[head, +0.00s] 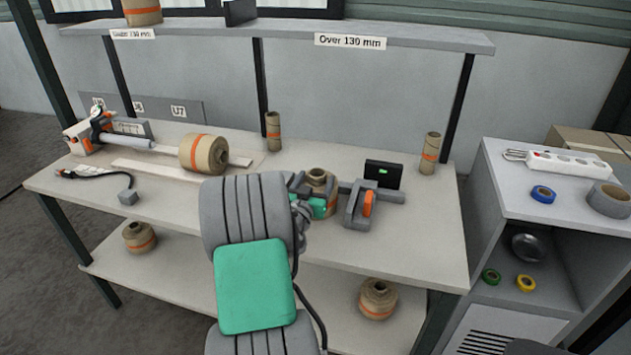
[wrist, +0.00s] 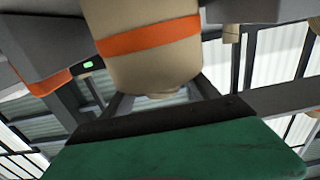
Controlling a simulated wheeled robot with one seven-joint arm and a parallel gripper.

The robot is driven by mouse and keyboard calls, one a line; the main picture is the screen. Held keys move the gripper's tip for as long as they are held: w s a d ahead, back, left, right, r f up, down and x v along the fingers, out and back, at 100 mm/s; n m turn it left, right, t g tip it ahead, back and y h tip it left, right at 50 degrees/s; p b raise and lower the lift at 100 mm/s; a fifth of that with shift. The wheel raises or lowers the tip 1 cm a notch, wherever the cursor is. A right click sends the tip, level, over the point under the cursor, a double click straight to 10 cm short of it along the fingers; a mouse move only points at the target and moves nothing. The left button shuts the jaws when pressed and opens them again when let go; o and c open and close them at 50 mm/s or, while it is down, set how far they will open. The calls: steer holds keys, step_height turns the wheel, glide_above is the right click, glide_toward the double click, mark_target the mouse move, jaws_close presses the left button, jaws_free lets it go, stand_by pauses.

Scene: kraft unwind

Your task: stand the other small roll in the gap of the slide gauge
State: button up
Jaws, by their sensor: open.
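The slide gauge (head: 357,205) stands near the front right of the bench, with an orange handle and a dark display lit green. A small kraft roll (head: 318,179) with an orange band stands upright between its grey jaws. The wrist view shows this roll (wrist: 150,50) close up, with gauge parts on both sides; I cannot tell whether they touch it. My gripper (head: 322,205) is open beside the roll's near side, and my arm hides part of the gauge. Two slim rolls stand upright farther back, one at the middle (head: 273,132) and one at the right (head: 430,153).
Two rolls sit on the lower shelf (head: 185,265). A side cabinet (head: 515,195) holds tape and a power strip.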

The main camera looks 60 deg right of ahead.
steer(key=shift+r, duration=0.1)
steer(key=shift+r+p, duration=0.15)
steer(key=shift+p, duration=0.2)
steer(key=s+a+b, duration=0.2)
steer(key=a+b, duration=0.2)
steer(key=a, duration=0.7)
steer(key=w+a+f+n+t+y, duration=0.1)
steer(key=w+a+f+n+y, duration=0.25)
steer(key=a, duration=0.55)
steer(key=w+a+f+n+y, duration=0.1)
steer(key=w+a+f+y, duration=0.1)
steer(key=w+a+y, duration=0.35)
steer(key=w+a+f+n+t+y, duration=0.1)
steer(key=w+a+f+n+y, duration=0.3)
steer(key=a, duration=0.7)
steer(key=s+a+r+n+g+y, duration=0.1)
steer(key=a+n, duration=0.3)
steer(key=a, duration=0.6)
steer(key=s+a+r+n+g+y, duration=0.1)
steer(key=s+a+n+y, duration=0.3)
steer(key=a, duration=0.7)
steer(key=shift+s+r, duration=0.15)
steer(key=shift+r, duration=0.05)
